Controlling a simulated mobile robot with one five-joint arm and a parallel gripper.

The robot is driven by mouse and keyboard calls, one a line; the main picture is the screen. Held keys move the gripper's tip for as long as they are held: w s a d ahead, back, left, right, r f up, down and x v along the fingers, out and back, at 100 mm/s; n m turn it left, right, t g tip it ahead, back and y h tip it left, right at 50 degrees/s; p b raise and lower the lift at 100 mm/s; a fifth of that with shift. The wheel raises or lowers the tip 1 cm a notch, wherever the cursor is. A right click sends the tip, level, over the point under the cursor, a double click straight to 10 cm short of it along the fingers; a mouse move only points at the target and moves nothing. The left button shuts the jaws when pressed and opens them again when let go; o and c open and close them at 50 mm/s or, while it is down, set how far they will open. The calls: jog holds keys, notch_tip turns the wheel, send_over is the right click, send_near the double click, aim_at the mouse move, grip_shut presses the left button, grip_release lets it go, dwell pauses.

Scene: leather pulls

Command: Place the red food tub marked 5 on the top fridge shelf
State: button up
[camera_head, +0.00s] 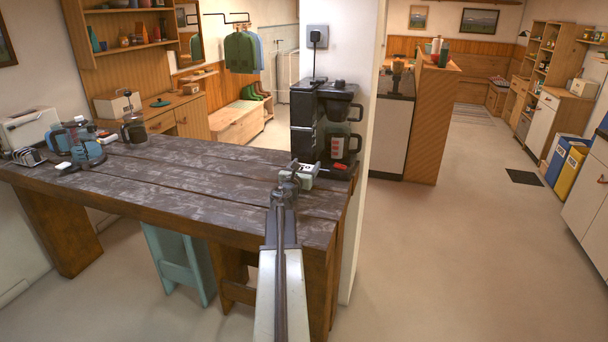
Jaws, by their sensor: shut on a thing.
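My arm reaches forward from the bottom middle, and my gripper (291,178) is over the right end of the dark plank table. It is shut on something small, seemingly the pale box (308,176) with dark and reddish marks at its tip. The marks are too small to read, and the fingers partly hide it. I cannot tell whether it touches the tabletop. I cannot make out a red tub marked 5 for certain. No open fridge or fridge shelf shows clearly.
A black coffee maker (338,120) stands just behind my gripper, by a white wall end (352,50). The table (215,180) holds blue-lidded jugs (82,147) at left. A teal stool (178,262) stands below. Open floor (450,250) lies right, with blue and yellow bins (568,170) beyond.

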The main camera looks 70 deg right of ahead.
notch_tip(320, 180, down, 2)
jog(key=shift+f+b, duration=0.25)
jog(key=shift+b, duration=0.4)
jog(key=shift+w, duration=0.1)
jog(key=shift+w+a+r, duration=0.1)
jog(key=shift+w+r, duration=0.05)
jog(key=shift+w, duration=0.05)
jog(key=o, duration=1.5)
jog(key=shift+s, duration=0.1)
jog(key=shift+o, duration=0.2)
